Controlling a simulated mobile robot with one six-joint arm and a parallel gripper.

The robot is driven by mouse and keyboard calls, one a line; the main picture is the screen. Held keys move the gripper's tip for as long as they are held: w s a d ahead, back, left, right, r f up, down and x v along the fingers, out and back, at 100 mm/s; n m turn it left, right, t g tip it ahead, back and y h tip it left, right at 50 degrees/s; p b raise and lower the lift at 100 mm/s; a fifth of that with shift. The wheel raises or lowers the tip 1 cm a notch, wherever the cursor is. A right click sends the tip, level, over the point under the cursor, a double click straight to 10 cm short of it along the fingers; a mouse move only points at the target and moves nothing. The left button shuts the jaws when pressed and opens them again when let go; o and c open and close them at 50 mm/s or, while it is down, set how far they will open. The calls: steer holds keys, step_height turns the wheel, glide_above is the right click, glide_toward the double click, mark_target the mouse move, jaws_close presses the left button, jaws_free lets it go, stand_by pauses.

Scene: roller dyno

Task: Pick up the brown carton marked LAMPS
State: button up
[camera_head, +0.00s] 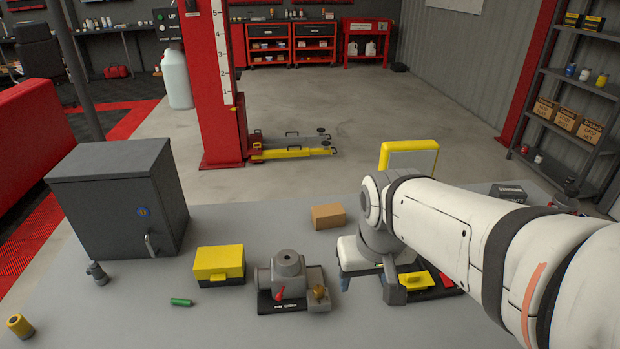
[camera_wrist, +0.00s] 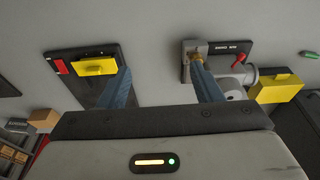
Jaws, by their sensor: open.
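A plain brown carton (camera_head: 327,216) lies on the grey table, behind the grey machine block and left of my arm; no lettering shows on it. A brown carton (camera_wrist: 44,118) also shows at the lower left of the wrist view, beside a dark box; I cannot tell whether it is the same one. No LAMPS marking is readable on either. My gripper (camera_wrist: 163,86) points down over the table, its two blue fingers wide apart and nothing between them. Both cartons are apart from the fingers. My arm hides part of the table's right side in the head view.
A grey machine block (camera_head: 289,272) and a yellow-topped box (camera_head: 219,264) stand left of my gripper. A black plate with a yellow block (camera_wrist: 94,67) lies near one finger. A grey cabinet (camera_head: 115,205) stands left.

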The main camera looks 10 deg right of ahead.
steer(key=o, duration=0.4)
steer(key=shift+g, duration=0.3)
steer(key=w+r, duration=0.1)
steer(key=w, duration=0.6)
steer(key=w+r+p, duration=0.1)
steer(key=w, duration=0.2)
steer(key=shift+w+r, duration=0.15)
steer(key=shift+r, duration=0.15)
steer(key=o, duration=0.5)
steer(key=shift+n+g, duration=0.3)
steer(key=w, duration=0.9)
steer(key=shift+w+a+f+p, duration=0.1)
steer(key=shift+w+f+p, duration=0.1)
steer(key=shift+w+p, duration=0.2)
steer(key=shift+c, duration=0.2)
steer(key=g+p, duration=0.1)
steer(key=p, duration=0.1)
glide_above(328, 209)
steer(key=shift+n, duration=0.3)
step_height(328, 209, down, 8)
steer(key=shift+f, duration=0.1)
steer(key=shift+w+f, duration=0.35)
steer(key=shift+f, duration=0.2)
steer(key=shift+s+f+p, duration=0.15)
steer(key=shift+f+p, duration=0.1)
steer(key=shift+f, duration=1.6)
steer(key=shift+s+f+p, duration=0.1)
steer(key=shift+f+p, duration=0.15)
steer(key=shift+f, duration=1.55)
